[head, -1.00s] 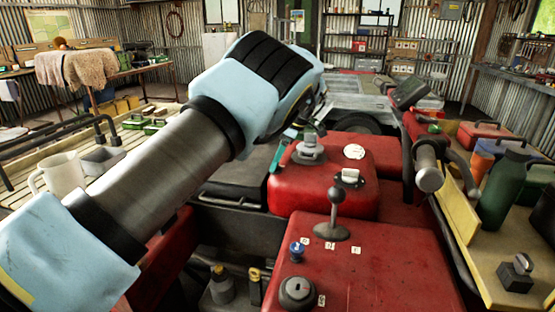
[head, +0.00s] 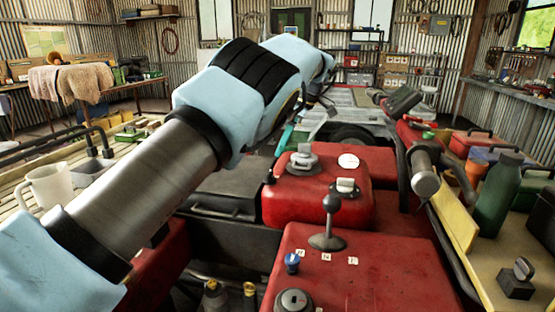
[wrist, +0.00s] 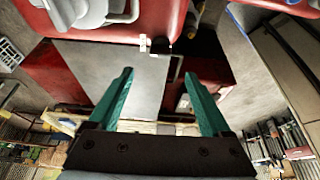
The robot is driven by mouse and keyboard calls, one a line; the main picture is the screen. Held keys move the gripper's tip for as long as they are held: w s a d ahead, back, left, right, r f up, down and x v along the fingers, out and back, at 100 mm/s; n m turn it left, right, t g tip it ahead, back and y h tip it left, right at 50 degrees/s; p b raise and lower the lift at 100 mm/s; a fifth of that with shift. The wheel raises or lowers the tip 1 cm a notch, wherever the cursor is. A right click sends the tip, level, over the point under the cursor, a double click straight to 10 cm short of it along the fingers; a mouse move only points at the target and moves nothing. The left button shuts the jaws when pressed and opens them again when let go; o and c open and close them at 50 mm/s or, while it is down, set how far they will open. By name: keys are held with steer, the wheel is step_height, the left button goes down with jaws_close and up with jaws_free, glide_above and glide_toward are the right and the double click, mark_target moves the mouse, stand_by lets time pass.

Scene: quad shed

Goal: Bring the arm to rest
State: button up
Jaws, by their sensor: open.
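My gripper (wrist: 159,74) is open and empty in the wrist view, its two teal fingers well apart. Nothing sits between the fingertips; a grey panel and the red bodywork show beyond them. In the head view my arm reaches from the lower left up across the middle, bent at a pale blue joint. Only a teal bit of my gripper (head: 285,139) shows below the arm's far end, above and left of the red tank (head: 320,205); the rest is hidden behind the arm.
A black-knobbed lever (head: 328,240) stands on the red bodywork. A handlebar grip (head: 425,180) rises at the right, near a green bottle (head: 498,195) on a yellow-edged tray (head: 455,225). A white mug (head: 48,186) stands on the slatted rack at left.

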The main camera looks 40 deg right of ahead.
steer(key=shift+s+d+r, duration=0.15)
steer(key=shift+s+r, duration=0.05)
steer(key=shift+r, duration=0.45)
steer(key=w+a+f+m+g, duration=0.1)
steer(key=w+a, duration=0.6)
steer(key=a, duration=0.3)
steer(key=w+a+g+h, duration=0.1)
steer(key=w+a, duration=0.6)
steer(key=a, duration=0.3)
steer(key=w+a+f+m+g, duration=0.1)
steer(key=w+a, duration=0.6)
steer(key=a, duration=0.3)
steer(key=s+a+f+m+h, duration=0.1)
steer(key=s+a, duration=0.2)
steer(key=a, duration=0.7)
steer(key=s+a+f+m, duration=0.1)
steer(key=s+a+m, duration=0.15)
steer(key=a, duration=0.75)
steer(key=s+a+f+m+t, duration=0.1)
steer(key=s+a+f+m, duration=0.1)
steer(key=s+a, duration=0.9)
steer(key=s+f, duration=0.1)
steer(key=s, duration=0.2)
steer(key=shift+a+f+h, duration=0.2)
steer(key=shift+f+h, duration=0.1)
steer(key=shift+f, duration=0.1)
